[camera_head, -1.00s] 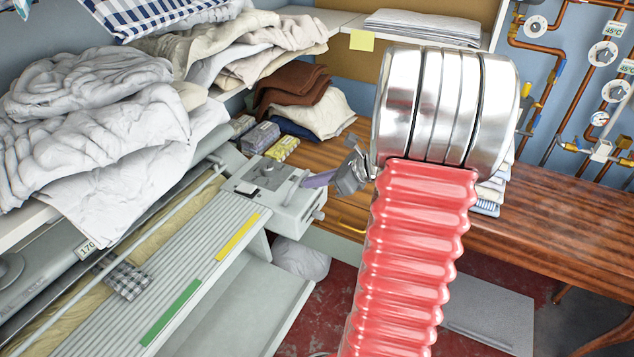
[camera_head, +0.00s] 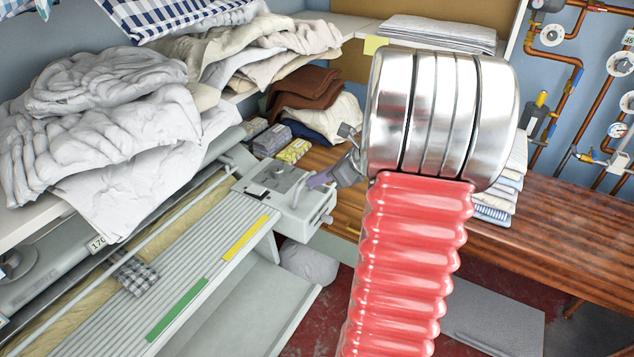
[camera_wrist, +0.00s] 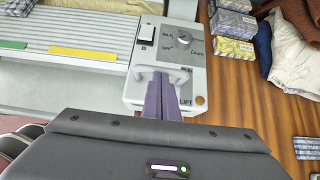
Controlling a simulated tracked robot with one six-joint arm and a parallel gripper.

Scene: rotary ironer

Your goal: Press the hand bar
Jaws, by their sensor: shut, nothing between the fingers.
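My gripper (camera_head: 317,181) is shut and empty, its purple fingertips together over the control box (camera_head: 292,205) at the end of the ironer. In the wrist view the fingertips (camera_wrist: 162,82) point at a small pale bar-like handle (camera_wrist: 140,74), which shows on both sides of them near a "LIFT" label. The fingers hide its middle, so I cannot tell whether they touch it. A long pale rail (camera_head: 145,240) runs along the ironer's roller. I cannot tell for certain which of the two is the hand bar.
A switch (camera_wrist: 147,33) and a dial (camera_wrist: 181,32) are on the box beyond my fingers. Several patterned boxes (camera_wrist: 233,30) stand beside it on the wooden table (camera_head: 560,225). White laundry (camera_head: 110,110) is piled above the ironer.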

